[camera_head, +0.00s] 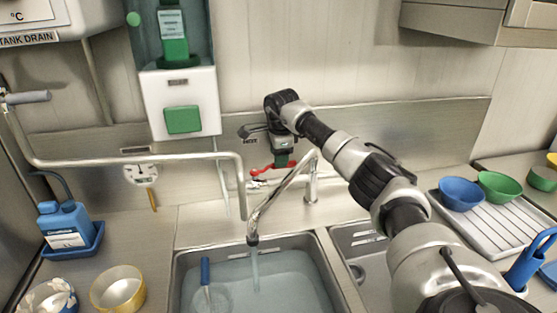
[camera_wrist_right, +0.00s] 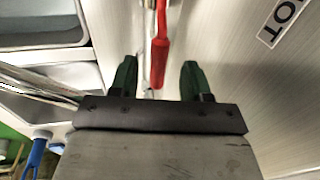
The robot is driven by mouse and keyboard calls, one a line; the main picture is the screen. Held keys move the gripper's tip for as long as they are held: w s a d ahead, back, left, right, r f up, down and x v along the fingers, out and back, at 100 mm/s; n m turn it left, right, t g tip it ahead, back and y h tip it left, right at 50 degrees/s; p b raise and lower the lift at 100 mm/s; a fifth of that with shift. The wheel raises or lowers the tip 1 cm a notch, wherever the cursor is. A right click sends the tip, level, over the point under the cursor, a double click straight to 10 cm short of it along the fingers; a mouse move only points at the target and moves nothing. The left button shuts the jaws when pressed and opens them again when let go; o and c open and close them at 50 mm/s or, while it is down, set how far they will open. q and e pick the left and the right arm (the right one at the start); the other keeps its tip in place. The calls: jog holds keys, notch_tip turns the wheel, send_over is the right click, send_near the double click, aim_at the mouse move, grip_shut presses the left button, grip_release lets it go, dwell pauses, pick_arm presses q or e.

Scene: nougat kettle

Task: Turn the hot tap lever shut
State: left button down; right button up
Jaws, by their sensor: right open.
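The red hot tap lever (camera_head: 285,166) sits at the wall behind the sink, partly hidden by my right gripper (camera_head: 283,158). In the right wrist view the red lever (camera_wrist_right: 160,58) points down the picture between the two green fingers of my right gripper (camera_wrist_right: 158,78). The fingers are open, with a visible gap on each side of the lever. The HOT label (camera_wrist_right: 284,20) is on the panel to the right. The chrome tap spout (camera_head: 280,192) reaches over the sink, and water (camera_head: 255,266) runs from it. My left gripper is not in view.
The sink (camera_head: 183,260) holds water and a blue-handled tool (camera_head: 205,272). A pipe (camera_head: 130,161) runs along the wall at left, and a white box with a green button (camera_head: 183,120) hangs above. A drying rack (camera_head: 490,218) with bowls stands at right.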

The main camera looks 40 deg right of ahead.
jog(key=shift+w+d+f, duration=0.1)
jog(key=shift+f, duration=0.6)
jog(key=shift+w+d+f, duration=0.1)
jog(key=shift+f, duration=0.6)
jog(key=shift+c, duration=0.4)
grip_shut()
